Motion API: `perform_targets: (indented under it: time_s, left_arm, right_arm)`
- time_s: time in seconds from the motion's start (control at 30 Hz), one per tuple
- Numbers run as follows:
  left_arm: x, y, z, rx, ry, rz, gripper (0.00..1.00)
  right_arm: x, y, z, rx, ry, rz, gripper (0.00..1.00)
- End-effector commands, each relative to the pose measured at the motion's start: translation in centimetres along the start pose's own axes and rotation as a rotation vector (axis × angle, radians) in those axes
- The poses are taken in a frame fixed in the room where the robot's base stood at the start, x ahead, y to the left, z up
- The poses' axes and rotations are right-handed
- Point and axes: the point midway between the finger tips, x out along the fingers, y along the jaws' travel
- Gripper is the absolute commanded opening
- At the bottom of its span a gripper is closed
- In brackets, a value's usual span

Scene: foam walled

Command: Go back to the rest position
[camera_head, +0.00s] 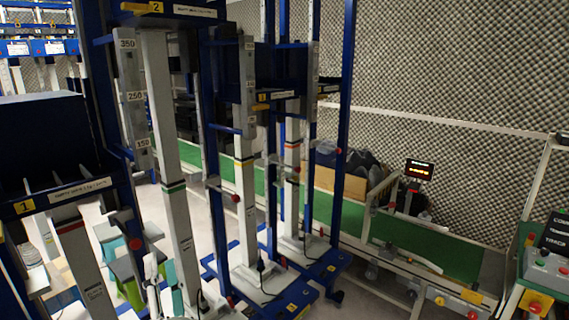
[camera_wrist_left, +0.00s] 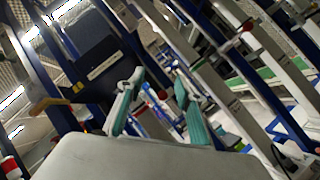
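My left gripper (camera_wrist_left: 160,88) shows in the left wrist view, with two teal-padded fingers spread apart and nothing between them. Past the fingers are blue frames and pale posts. In the head view, teal and grey shapes show low at the left behind the posts; I cannot tell for sure which of them are my gripper. My right gripper is not in view.
Tall blue-framed stands with pale columns (camera_head: 169,170) fill the left and middle of the head view. A green conveyor (camera_head: 420,250) runs behind them, with a cardboard box (camera_head: 335,182) and a lit red display (camera_head: 419,170) beyond. Grey foam (camera_head: 450,70) covers the back wall.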

Motion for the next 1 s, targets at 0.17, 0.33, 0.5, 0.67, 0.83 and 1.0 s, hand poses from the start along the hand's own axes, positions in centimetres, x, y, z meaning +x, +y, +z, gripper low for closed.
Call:
perform_targets:
  time_s: [0.17,0.33,0.5,0.67,0.83,1.0]
  left_arm:
    - [-7.5,-6.0,1.3,0.603,-0.347,-0.171,0.35]
    - [-16.9,-12.5,-1.0,1.125,-0.700,-0.332,0.35]
    - [-26.0,-16.6,-6.5,1.533,-1.032,-0.466,0.35]
    - [-32.3,-17.8,-11.8,1.792,-1.282,-0.553,0.35]
    - [-35.4,-17.8,-15.0,1.919,-1.422,-0.597,0.35]
    - [-35.9,-17.8,-15.5,1.941,-1.446,-0.604,0.35]
  right_arm:
    - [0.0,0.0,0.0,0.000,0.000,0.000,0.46]
    - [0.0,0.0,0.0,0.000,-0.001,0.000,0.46]
    - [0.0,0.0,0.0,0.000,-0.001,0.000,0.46]
    - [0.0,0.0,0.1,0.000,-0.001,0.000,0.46]
    - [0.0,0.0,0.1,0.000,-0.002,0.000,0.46]
    - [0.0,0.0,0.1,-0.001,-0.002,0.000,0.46]
